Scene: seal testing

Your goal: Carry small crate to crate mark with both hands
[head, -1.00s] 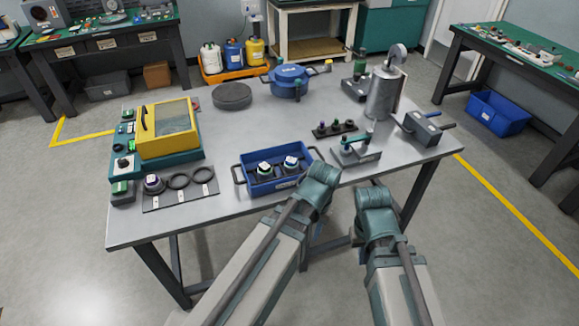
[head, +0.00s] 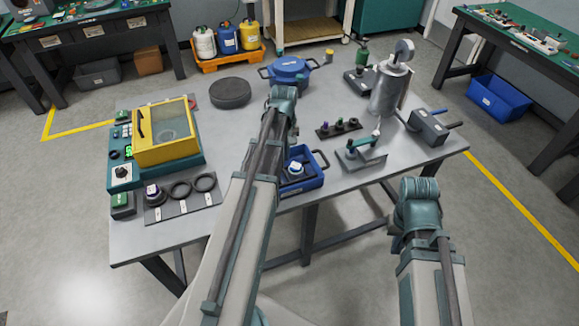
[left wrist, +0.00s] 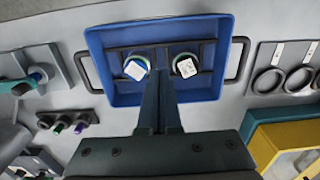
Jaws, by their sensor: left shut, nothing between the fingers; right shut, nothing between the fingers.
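The small crate (head: 306,186) is a blue open box with dark handles at the front of the table, partly hidden by my left arm. The left wrist view shows the whole crate (left wrist: 97,45), with a handle at each end and two white-labelled pieces inside. My left gripper (left wrist: 160,78) is shut and empty, its fingers showing over the crate's rim in that view. In the head view my left wrist (head: 283,100) is beyond the crate. My right gripper (head: 402,225) is shut and empty, off the table's front edge, right of the crate. I cannot make out a crate mark.
A yellow-lidded tester (head: 165,135) and a plate with dark rings (head: 182,200) stand left. A blue pot (head: 290,72) and dark disc (head: 230,93) are behind. A clamp fixture (head: 360,155), metal cylinder (head: 388,90) and grey block (head: 428,127) stand right.

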